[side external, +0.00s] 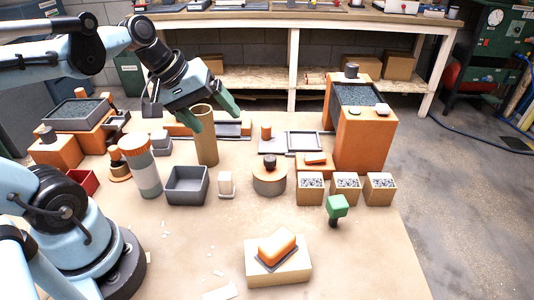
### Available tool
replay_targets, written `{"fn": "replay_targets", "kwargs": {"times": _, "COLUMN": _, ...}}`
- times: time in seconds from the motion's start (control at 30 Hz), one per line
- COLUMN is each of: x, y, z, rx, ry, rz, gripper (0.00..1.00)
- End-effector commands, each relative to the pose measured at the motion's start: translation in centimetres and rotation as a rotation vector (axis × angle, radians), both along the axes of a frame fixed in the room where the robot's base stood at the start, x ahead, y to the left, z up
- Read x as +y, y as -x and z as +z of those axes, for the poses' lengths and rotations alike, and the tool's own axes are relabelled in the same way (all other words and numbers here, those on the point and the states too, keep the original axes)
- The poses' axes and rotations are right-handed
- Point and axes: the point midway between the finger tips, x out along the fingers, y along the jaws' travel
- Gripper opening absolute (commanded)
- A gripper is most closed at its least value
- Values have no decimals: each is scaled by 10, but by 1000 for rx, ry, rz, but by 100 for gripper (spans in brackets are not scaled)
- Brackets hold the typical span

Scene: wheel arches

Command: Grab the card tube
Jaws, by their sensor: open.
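The card tube (207,148) is a tall tan cylinder standing upright on the board, left of the picture's middle. Its open top faces up. My gripper (213,116) is tilted down over it, with green fingertips spread apart. One fingertip shows just left of the tube near its upper part, and the other is to the right and higher. The gripper is open. I cannot tell from this one view whether a finger touches the tube.
A grey open bin (187,186) and an orange-topped cylinder (141,170) stand close left of the tube. A round tan block with a dark knob (269,180) is to the right. A tall orange box (362,138) stands at the right. The front board is mostly clear.

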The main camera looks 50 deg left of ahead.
Motion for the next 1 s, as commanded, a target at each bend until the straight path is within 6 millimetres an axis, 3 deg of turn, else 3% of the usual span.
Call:
{"fn": "replay_targets", "kwargs": {"times": 0.3, "x": 57, "y": -11, "z": -3, "rx": 156, "ry": 752, "rz": 720, "gripper": 85}}
{"fn": "replay_targets", "kwargs": {"times": 0.43, "x": 81, "y": -10, "z": 3, "rx": 204, "ry": 1036, "rz": 921, "gripper": 85}}
{"fn": "replay_targets", "kwargs": {"times": 0.77, "x": 133, "y": 8, "z": 22, "rx": 292, "ry": 1550, "rz": 1170, "gripper": 85}}
{"fn": "replay_targets", "kwargs": {"times": 1.0, "x": 131, "y": 7, "z": -10, "rx": 302, "ry": 1557, "rz": 1169, "gripper": 85}}
